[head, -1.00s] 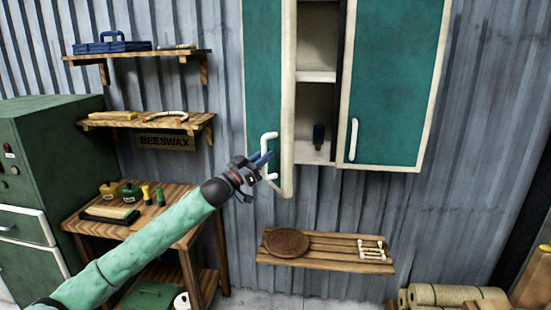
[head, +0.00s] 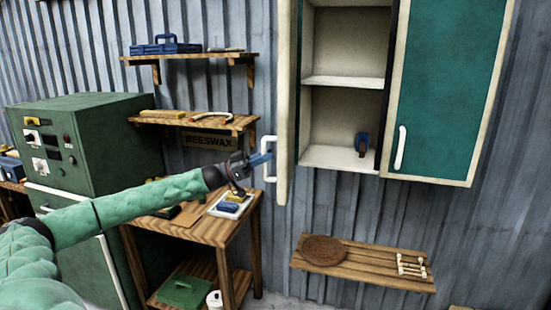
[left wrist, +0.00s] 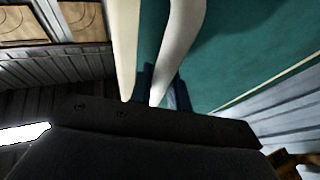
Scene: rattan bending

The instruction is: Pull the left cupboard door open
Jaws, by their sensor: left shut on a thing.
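The left cupboard door (head: 283,108) stands swung out, seen nearly edge-on in the head view, with the cupboard's shelves showing beside it. Its white handle (head: 268,157) is on the door's left side. My left gripper (head: 262,159) is at the handle, shut on it near its middle. In the left wrist view the white handle (left wrist: 178,48) runs down between the blue fingers (left wrist: 161,90), with the teal door face (left wrist: 240,50) behind it. The right cupboard door (head: 447,88) is shut, with its own white handle. My right gripper is not in view.
A low wooden shelf (head: 366,262) hangs below. A wooden workbench (head: 213,230) and a green cabinet (head: 85,145) stand at left. Wall shelves (head: 195,119) hang above the bench.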

